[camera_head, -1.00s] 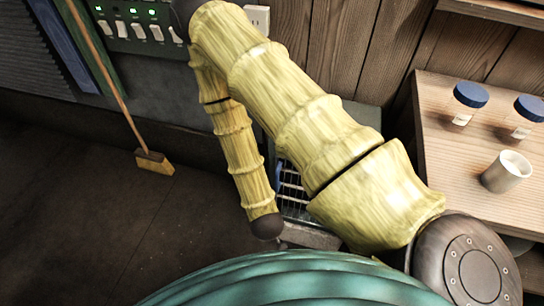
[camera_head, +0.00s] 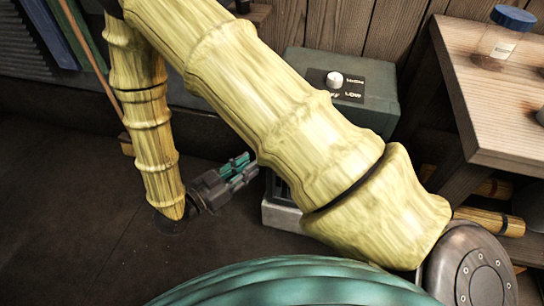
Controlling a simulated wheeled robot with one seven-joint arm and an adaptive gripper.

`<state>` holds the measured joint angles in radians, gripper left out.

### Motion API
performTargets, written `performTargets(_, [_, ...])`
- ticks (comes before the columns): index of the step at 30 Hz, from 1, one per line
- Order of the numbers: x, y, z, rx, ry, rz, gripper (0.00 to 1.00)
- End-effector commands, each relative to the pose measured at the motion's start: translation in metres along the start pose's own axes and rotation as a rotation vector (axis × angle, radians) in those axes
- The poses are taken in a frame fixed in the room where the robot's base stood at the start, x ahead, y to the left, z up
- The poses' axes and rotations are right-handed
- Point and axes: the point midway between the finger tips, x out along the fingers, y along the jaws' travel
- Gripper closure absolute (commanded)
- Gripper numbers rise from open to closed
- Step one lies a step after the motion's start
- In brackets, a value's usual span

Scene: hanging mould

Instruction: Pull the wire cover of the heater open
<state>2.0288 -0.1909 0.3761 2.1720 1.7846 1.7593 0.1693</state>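The heater (camera_head: 378,108) is a grey-green box with a white knob and a dark label on top, against the wooden wall. My yellow arm crosses in front and hides most of its front face. Only a dark strip of the front and part of the pale base (camera_head: 280,216) show left of my arm. The wire cover cannot be made out clearly. My gripper (camera_head: 246,168), dark with teal fingers, is low and just left of the heater's front, pointing right towards it. Whether the fingertips touch anything, and how far apart they are, is unclear.
A wooden table (camera_head: 455,65) stands on the right, with a blue-lidded jar (camera_head: 502,40) on it and yellow rods on a shelf below. A broom handle (camera_head: 84,45) leans at the left. The dark floor (camera_head: 60,220) at the left is clear.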

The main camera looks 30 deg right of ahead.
Motion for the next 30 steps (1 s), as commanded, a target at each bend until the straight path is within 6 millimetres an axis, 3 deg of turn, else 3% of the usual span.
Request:
performTargets(4, [-0.006, 0.004, -0.003, 0.008, 0.032, 0.036, 0.77])
performTargets(8, [0.002, 0.005, -0.005, 0.009, 0.036, 0.042, 0.77])
performTargets(21, [0.069, 0.008, -0.006, 0.008, 0.034, 0.042, 0.77])
performTargets(30, [0.097, 0.009, -0.008, 0.008, 0.034, 0.039, 0.77])
